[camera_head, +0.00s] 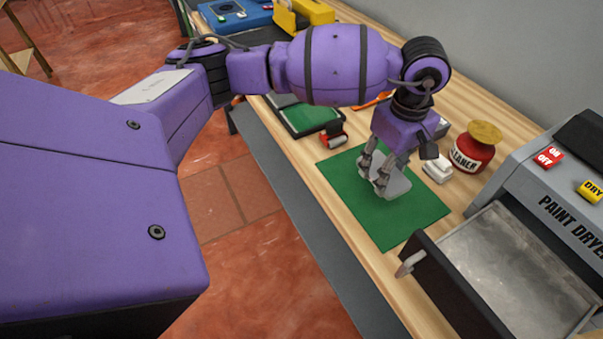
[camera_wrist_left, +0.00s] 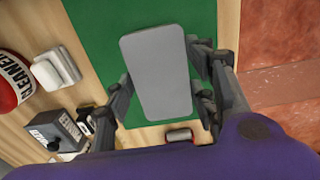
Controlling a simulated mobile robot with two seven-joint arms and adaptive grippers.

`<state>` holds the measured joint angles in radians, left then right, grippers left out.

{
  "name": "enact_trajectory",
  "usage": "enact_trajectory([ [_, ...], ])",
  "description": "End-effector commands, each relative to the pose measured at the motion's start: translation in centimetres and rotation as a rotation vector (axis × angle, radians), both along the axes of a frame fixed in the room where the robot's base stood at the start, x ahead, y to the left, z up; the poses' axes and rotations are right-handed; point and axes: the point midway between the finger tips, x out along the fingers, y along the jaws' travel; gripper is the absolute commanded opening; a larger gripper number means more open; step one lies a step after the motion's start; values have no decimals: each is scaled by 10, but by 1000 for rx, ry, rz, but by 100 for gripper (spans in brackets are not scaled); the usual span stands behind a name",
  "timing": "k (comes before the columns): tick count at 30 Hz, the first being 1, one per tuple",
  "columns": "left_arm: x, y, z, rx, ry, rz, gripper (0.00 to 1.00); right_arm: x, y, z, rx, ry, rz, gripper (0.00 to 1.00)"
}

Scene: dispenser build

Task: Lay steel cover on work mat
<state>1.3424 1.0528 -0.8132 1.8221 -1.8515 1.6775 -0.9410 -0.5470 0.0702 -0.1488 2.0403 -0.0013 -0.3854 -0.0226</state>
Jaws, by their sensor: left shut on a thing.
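The steel cover (camera_wrist_left: 158,72) is a flat grey plate with rounded corners, held between the fingers of my left gripper (camera_wrist_left: 160,85). In the head view the cover (camera_head: 398,187) shows partly behind the fingers of my left gripper (camera_head: 374,178), over the green work mat (camera_head: 418,215). The mat also shows in the left wrist view (camera_wrist_left: 90,45), beneath the cover. I cannot tell whether the cover touches the mat. My left gripper is shut on the cover. My right gripper is not in view.
A white block (camera_head: 438,170) and a red cleaner jar (camera_head: 472,152) stand right of the mat. The grey paint dryer (camera_head: 535,165) has its drawer (camera_head: 500,265) open near the mat's front corner. A green-topped tray (camera_head: 305,117) and small roller (camera_head: 332,136) lie beyond the mat.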

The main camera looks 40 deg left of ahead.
Motion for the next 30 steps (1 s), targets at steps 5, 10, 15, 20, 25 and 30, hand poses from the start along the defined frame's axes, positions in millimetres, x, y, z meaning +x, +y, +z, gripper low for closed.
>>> enact_trajectory([
  [5, 8, -1, -9, -2, 0, 0, 17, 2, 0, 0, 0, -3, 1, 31],
  [10, 11, -1, -30, -1, 4, -1, 17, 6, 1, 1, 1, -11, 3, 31],
  [15, 12, -1, -44, -1, -1, 0, 17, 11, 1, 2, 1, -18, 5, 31],
  [20, 12, -1, -44, -1, -1, -1, 17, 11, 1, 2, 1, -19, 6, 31],
  [25, 12, -1, -48, -1, -1, -1, 52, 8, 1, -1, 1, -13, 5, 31],
  [30, 12, -1, -47, -2, -2, -1, 70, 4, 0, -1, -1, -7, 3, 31],
])
